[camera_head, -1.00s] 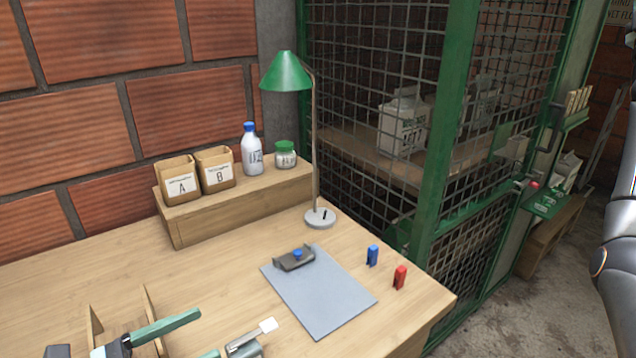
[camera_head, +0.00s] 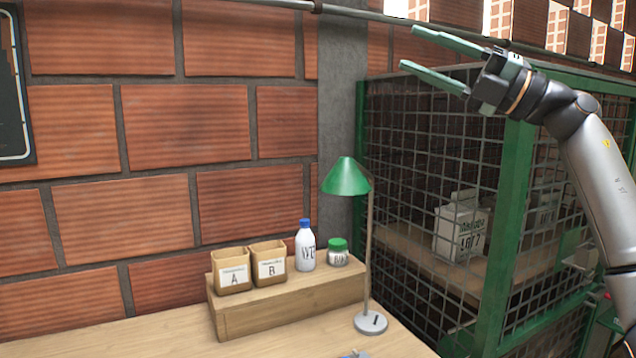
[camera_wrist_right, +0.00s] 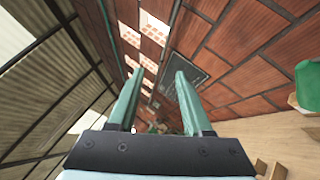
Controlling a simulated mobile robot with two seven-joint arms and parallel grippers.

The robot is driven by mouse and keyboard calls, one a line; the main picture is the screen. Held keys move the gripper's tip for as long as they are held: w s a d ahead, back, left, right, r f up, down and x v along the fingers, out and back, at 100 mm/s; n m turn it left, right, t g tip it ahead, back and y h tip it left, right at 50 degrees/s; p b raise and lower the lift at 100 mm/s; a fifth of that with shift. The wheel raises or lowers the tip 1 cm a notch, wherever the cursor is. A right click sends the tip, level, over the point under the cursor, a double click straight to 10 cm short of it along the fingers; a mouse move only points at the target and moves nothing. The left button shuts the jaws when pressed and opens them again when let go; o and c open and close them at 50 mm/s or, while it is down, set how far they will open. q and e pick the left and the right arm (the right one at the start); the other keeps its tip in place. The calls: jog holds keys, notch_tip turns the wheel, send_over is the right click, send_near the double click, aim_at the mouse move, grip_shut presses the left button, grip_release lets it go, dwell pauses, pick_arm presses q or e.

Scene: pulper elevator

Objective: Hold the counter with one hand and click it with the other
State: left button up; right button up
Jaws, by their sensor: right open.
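The counter is not clearly in view in either picture. My right gripper (camera_head: 425,57) is raised high in front of the brick wall and the wire cage, at the upper right of the head view. Its two green fingers are apart with nothing between them. In the right wrist view the open fingers (camera_wrist_right: 157,100) point along the brick wall, also empty. My left gripper is not in the head view.
The wooden table (camera_head: 300,340) shows at the bottom. On it stand a wooden riser (camera_head: 290,299) with boxes A (camera_head: 233,272) and B (camera_head: 268,265), a bottle (camera_head: 305,248), a jar (camera_head: 338,254), and a green lamp (camera_head: 347,178). A green mesh cage (camera_head: 515,200) stands at right.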

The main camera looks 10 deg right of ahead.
jog(key=s+a+f+g+h, duration=0.2)
jog(key=a+f+g+h, duration=0.25)
jog(key=a+f, duration=0.6)
jog(key=s+a+f+g+h, duration=0.2)
jog(key=a+f+g+h, duration=0.25)
jog(key=a+f, duration=0.65)
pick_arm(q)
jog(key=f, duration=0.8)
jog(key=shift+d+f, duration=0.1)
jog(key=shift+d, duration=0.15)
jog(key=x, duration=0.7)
pick_arm(e)
jog(key=s+d+f+m+h, duration=0.1)
jog(key=s+f+h, duration=0.1)
jog(key=f, duration=0.5)
jog(key=s+d+f+m+g+h, duration=0.1)
jog(key=s+f+h, duration=0.1)
jog(key=f+h, duration=0.3)
jog(key=s+d+f+g+h, duration=0.1)
jog(key=s+f+h, duration=0.2)
jog(key=f, duration=0.6)
jog(key=shift+d+f+m+h, duration=0.25)
jog(key=shift+m+h, duration=0.05)
jog(key=shift+m, duration=0.1)
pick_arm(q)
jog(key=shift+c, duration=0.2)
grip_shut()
pick_arm(e)
grip_shut()
